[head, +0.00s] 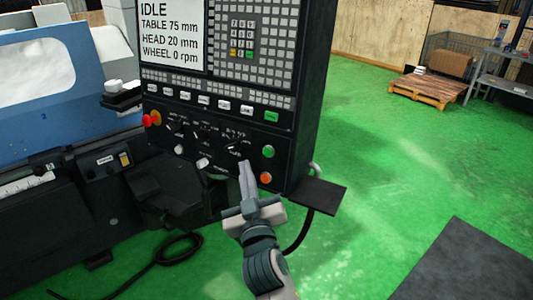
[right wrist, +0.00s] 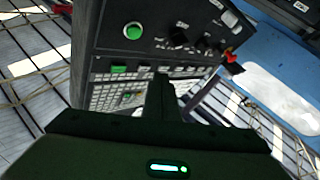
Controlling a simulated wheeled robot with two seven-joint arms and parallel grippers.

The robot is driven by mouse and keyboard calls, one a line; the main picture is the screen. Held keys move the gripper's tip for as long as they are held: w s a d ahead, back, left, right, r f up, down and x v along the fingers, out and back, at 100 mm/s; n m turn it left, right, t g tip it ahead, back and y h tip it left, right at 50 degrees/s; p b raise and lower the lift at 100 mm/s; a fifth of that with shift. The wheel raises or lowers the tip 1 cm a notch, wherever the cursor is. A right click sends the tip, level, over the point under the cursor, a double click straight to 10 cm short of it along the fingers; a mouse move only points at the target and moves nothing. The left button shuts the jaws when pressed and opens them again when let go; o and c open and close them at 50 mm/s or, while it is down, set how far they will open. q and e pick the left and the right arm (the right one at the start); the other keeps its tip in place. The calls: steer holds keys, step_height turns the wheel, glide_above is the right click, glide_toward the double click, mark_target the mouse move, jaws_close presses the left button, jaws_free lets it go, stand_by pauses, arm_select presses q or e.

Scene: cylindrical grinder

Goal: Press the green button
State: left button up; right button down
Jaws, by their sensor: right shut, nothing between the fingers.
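The round green button (head: 268,151) is on the lower right of the black control panel (head: 300,110). It also shows in the right wrist view (right wrist: 133,31), at the upper left, with nothing covering it. My right gripper (head: 245,168) is shut and empty, its fingers pointing up at the panel. In the head view its fingertips appear left of and slightly below the green button. In the right wrist view the closed fingers (right wrist: 160,90) appear below and right of the button. I cannot tell how far they are from the panel. My left gripper is not in view.
An orange button (head: 265,177) sits just below the green one, and a rectangular green key (head: 271,115) above it. Knobs (head: 238,147) lie to the left, with a red button (head: 148,120) farther left. A dark shelf (head: 318,195) juts out at the lower right.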

steer(key=shift+w+d+f+b, duration=0.15)
steer(key=shift+w+d+f, duration=0.15)
steer(key=shift+w+d, duration=0.55)
steer(key=shift+w+d+f+b, duration=0.1)
steer(key=shift+w+d+f, duration=0.25)
steer(key=shift+w, duration=0.85)
steer(key=shift+w+d+f+b, duration=0.2)
steer(key=shift+w+d, duration=0.55)
steer(key=shift+w, duration=0.25)
steer(key=shift+d, duration=0.1)
steer(key=shift+w+d, duration=0.1)
steer(key=shift+w, duration=0.2)
steer(key=shift+w+d+f, duration=0.1)
steer(key=shift+w+d, duration=0.15)
steer(key=shift+w, duration=0.15)
stand_by(0.6)
steer(key=shift+s+a, duration=0.1)
steer(key=shift+s, duration=0.05)
stand_by(0.3)
steer(key=shift+s+a, duration=0.35)
steer(key=shift+s, duration=0.25)
steer(key=s+a, duration=0.1)
steer(key=s+p, duration=0.1)
steer(key=s+a+r, duration=0.1)
steer(key=s, duration=0.1)
steer(key=shift+s+a, duration=0.1)
steer(key=shift+a, duration=0.2)
stand_by(0.3)
